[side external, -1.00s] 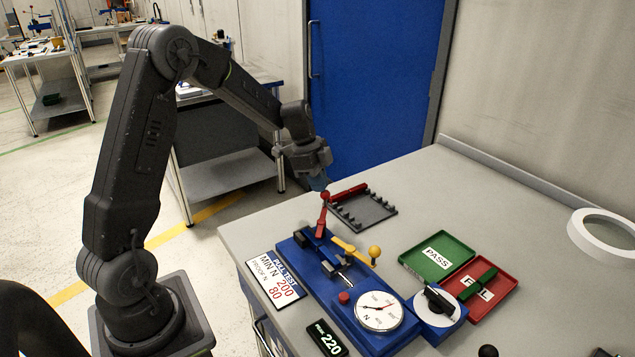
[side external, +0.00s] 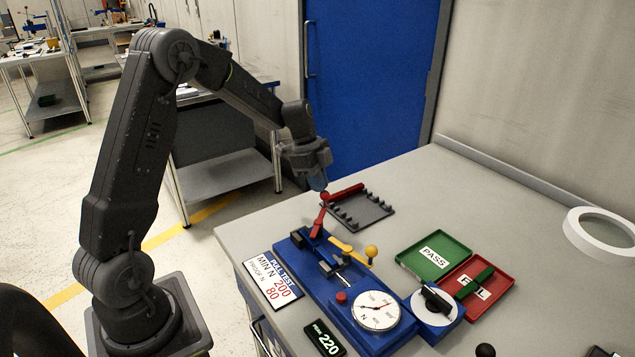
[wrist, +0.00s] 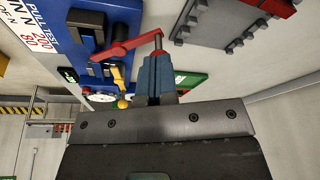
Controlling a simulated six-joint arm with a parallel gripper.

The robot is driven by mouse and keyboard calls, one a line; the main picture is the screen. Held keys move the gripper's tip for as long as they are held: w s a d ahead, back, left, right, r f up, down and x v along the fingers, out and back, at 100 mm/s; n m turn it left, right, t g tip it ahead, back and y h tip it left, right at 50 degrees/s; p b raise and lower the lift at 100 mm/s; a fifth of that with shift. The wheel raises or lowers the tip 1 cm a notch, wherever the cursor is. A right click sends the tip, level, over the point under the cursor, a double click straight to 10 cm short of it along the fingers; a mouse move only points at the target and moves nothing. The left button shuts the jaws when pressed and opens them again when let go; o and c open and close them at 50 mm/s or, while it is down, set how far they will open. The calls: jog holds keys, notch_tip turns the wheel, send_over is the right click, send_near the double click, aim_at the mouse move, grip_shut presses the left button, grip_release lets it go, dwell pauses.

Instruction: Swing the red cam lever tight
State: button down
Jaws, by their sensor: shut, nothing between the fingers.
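The red cam lever (side external: 319,217) stands up at the far left end of the blue pull-test fixture (side external: 292,250), its round-ended tip leaning slightly right. In the wrist view the red cam lever (wrist: 128,46) runs from its pivot on the blue block to its tip by my fingers. My gripper (side external: 318,183) is shut and empty, its blue-grey fingertips right at the lever's tip. In the wrist view my gripper (wrist: 157,62) is beside the tip; contact is likely but I cannot be sure. A yellow lever (side external: 350,249) with a ball end lies across the fixture.
A grey rack (side external: 365,215) with a red bar stands just behind the lever. A white dial gauge (side external: 376,310) is on the fixture's near end. Green PASS (side external: 425,272) and red FAIL (side external: 500,290) trays lie to the right. The table behind the trays is clear.

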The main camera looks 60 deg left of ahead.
jog(key=shift+w+d+f+m+g, duration=0.1)
jog(key=shift+w+d+m+g, duration=0.35)
jog(key=shift+m, duration=0.7)
jog(key=shift+w+d+m+g, duration=0.25)
jog(key=shift+w+d+m, duration=0.25)
jog(key=shift+m, duration=0.65)
dwell(2.5)
jog(key=shift+w+d, duration=0.15)
jog(key=shift+d, duration=0.25)
dwell(2.9)
